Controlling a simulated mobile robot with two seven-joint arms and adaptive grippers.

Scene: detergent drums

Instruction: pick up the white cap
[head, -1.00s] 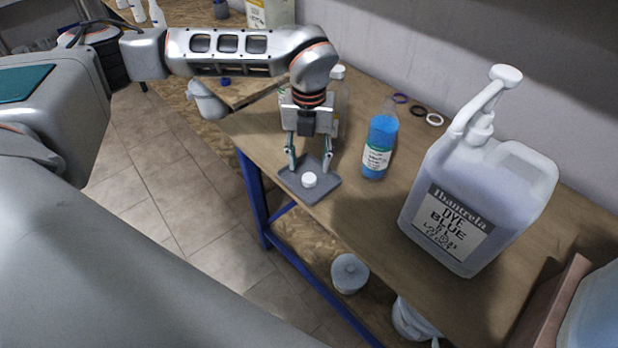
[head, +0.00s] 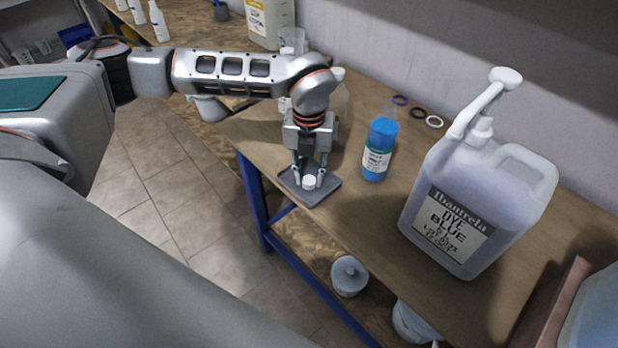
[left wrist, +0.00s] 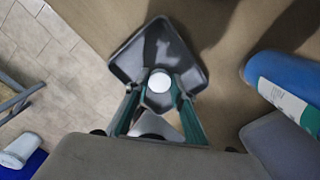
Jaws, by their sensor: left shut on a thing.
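The white cap (head: 309,182) is small and round and sits at the grey tray (head: 325,192) near the table's front edge. My left gripper (head: 309,180) points down over the tray, its two fingers closed against the cap's sides. In the left wrist view the cap (left wrist: 159,82) shows between the fingertips (left wrist: 160,88), above the floor of the square tray (left wrist: 127,64). I cannot tell if the cap is lifted clear of the tray. My right gripper does not show.
A blue bottle (head: 379,147) stands just right of the tray. A large dye jug with a pump (head: 470,215) stands further right. Several rings, one of them black (head: 417,113), lie near the wall.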

